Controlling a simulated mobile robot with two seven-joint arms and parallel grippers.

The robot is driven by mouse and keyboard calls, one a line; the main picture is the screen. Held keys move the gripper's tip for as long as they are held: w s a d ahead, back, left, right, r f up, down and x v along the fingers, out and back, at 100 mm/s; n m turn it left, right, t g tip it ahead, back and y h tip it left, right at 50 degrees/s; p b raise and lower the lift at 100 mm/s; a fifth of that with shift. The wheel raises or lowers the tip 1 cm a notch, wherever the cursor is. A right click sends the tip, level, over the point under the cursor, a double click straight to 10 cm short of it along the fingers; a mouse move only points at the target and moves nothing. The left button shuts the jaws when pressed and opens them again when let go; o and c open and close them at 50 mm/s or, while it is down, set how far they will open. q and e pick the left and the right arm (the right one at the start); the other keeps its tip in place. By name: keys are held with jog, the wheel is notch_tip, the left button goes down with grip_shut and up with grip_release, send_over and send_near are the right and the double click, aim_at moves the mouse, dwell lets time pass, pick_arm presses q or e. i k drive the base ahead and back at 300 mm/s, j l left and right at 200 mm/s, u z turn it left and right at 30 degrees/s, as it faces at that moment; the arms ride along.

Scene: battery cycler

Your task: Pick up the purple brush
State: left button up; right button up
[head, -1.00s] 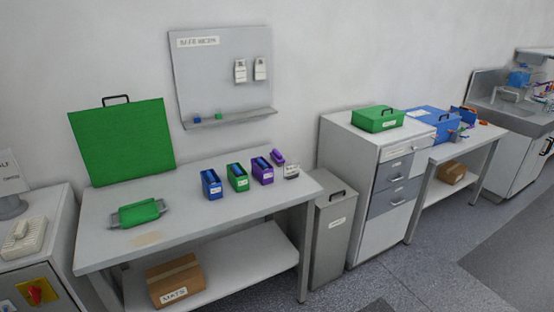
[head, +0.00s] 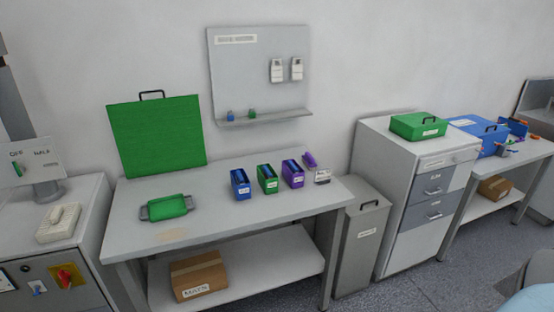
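A small purple object (head: 309,160) lies at the back right of the workbench, just behind the purple bin (head: 292,173). It may be the purple brush, but it is too small to tell its shape. The purple bin stands upright in a row with a green bin (head: 267,179) and a blue bin (head: 240,185). Dark blue items show inside the bins. Neither of my grippers is in view.
The workbench (head: 225,214) also carries a green tray (head: 167,207), an upright green panel (head: 157,138) and a small labelled holder (head: 322,176). A grey bin (head: 360,245) and a drawer cabinet (head: 395,160) stand to the right. The bench's front middle is clear.

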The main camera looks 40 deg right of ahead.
aim_at(308, 160)
jog(key=l+u, duration=0.45)
jog(key=l, duration=0.6)
jog(key=k+l+u, duration=0.2)
jog(key=l, duration=1.95)
jog(key=i, duration=0.1)
